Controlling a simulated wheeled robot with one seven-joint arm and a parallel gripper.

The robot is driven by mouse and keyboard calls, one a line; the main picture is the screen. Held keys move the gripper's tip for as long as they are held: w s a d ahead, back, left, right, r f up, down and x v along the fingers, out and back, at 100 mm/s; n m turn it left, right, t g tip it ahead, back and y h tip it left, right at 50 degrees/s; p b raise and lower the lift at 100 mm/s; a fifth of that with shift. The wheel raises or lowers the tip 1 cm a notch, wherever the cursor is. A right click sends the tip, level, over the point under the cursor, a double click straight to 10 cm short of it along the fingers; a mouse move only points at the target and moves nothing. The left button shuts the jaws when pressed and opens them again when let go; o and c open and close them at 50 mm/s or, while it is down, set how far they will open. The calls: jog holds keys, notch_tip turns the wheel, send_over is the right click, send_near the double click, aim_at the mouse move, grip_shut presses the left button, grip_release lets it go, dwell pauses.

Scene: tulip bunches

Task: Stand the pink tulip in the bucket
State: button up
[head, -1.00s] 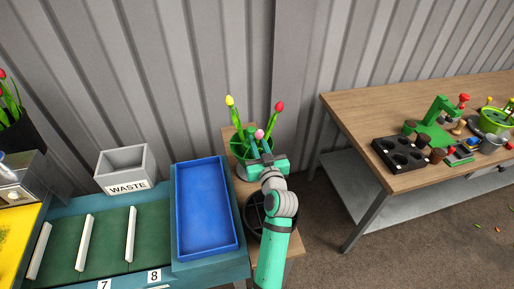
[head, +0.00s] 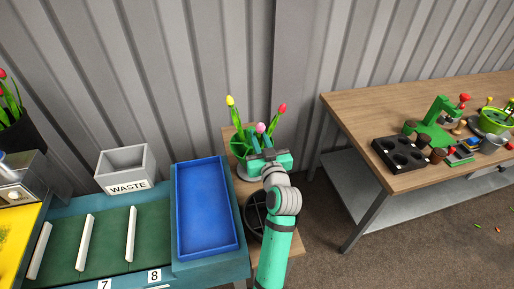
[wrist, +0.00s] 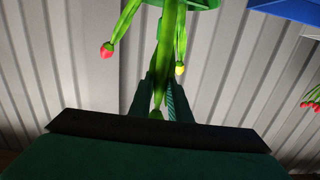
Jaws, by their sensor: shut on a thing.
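The pink tulip (head: 261,128) stands roughly upright at my gripper (head: 260,152), its bloom just above the fingers in the head view. My gripper is shut on its green stem, which runs between the two fingers in the wrist view (wrist: 167,60). The green bucket (head: 239,149) is just behind and left of the gripper, partly hidden by it; its green edge shows at the top of the wrist view (wrist: 205,3). I cannot see whether the pink stem's lower end is inside the bucket.
A yellow tulip (head: 230,101) and a red tulip (head: 282,108) rise at the bucket, one on each side of the pink one. A blue tray (head: 207,252) lies to the left. A corrugated wall (head: 200,60) stands close behind. A wooden table (head: 345,112) is at right.

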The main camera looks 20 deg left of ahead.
aim_at(261, 126)
jog(key=shift+s+d+r, duration=0.15)
jog(key=shift+s+r, duration=0.05)
jog(key=shift+r, duration=0.45)
jog(key=shift+s+d+r, duration=0.15)
jog(key=shift+s+r, duration=0.05)
jog(key=shift+r, duration=0.45)
jog(key=shift+r, duration=1.05)
jog(key=shift+d+r, duration=0.35)
jog(key=shift+r, duration=0.1)
jog(key=shift+s+a+r, duration=0.15)
jog(key=shift+r, duration=0.3)
jog(key=shift+s+a+r, duration=0.1)
jog(key=shift+a+r, duration=0.05)
jog(key=shift+r, duration=0.25)
jog(key=shift+s+d+r, duration=0.1)
jog(key=shift+d+r, duration=0.05)
jog(key=shift+r, duration=0.65)
jog(key=shift+s+d+r, duration=0.1)
jog(key=shift+d+r, duration=0.05)
jog(key=shift+r, duration=0.65)
jog(key=shift+w, duration=0.1)
